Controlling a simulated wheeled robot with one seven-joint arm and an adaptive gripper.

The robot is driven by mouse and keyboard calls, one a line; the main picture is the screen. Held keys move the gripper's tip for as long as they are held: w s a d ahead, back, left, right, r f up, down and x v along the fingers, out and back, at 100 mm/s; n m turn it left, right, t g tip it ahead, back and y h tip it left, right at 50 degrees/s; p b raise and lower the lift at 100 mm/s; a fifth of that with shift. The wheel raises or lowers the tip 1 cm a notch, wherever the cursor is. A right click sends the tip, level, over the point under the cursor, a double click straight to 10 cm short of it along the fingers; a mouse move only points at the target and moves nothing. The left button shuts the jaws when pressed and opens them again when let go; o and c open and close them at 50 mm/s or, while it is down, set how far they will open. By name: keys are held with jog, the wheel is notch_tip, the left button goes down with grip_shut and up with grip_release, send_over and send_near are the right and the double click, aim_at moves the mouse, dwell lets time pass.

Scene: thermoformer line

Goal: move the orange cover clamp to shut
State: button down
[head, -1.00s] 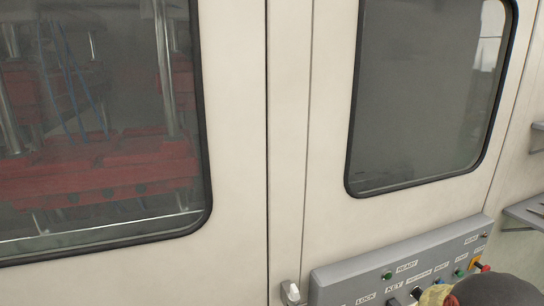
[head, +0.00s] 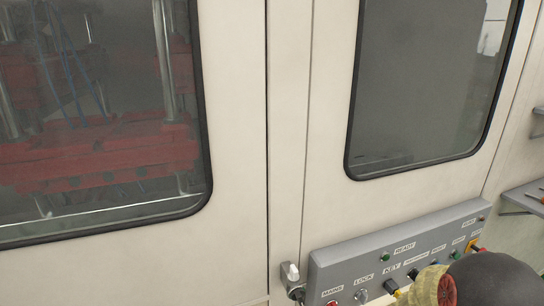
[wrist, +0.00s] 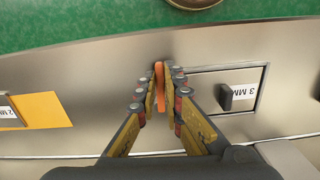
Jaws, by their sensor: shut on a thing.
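The orange cover clamp (wrist: 159,72) shows in the wrist view as a narrow orange strip standing against a metal panel. My gripper (wrist: 165,78) has its two fingers on either side of it and is shut on it. Much of the clamp is hidden between the fingers, so its exact position is hard to tell. The clamp and gripper fingers are not visible in the head view.
In the wrist view, a dark handle (wrist: 226,97) beside a "3 MM" label sits close right of my fingers. A yellow-orange plate (wrist: 42,110) is at left, and a green surface (wrist: 80,22) above. The head view shows a grey control panel (head: 350,264) below windowed doors.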

jog(key=shift+s+a+m, duration=0.1)
jog(key=shift+a+m, duration=0.2)
jog(key=shift+m, duration=0.4)
jog(key=shift+a+m, duration=0.3)
jog(key=shift+m, duration=0.4)
jog(key=shift+a+m, duration=0.3)
jog(key=shift+m, duration=0.4)
jog(key=shift+a+m, duration=0.4)
jog(key=shift+m, duration=0.7)
jog(key=shift+w+a+m, duration=0.3)
jog(key=shift+a+m, duration=0.05)
jog(key=shift+m, duration=0.65)
jog(key=shift+w+a+m+p, duration=0.15)
jog(key=shift+a+m+p, duration=0.15)
jog(key=shift+m, duration=0.5)
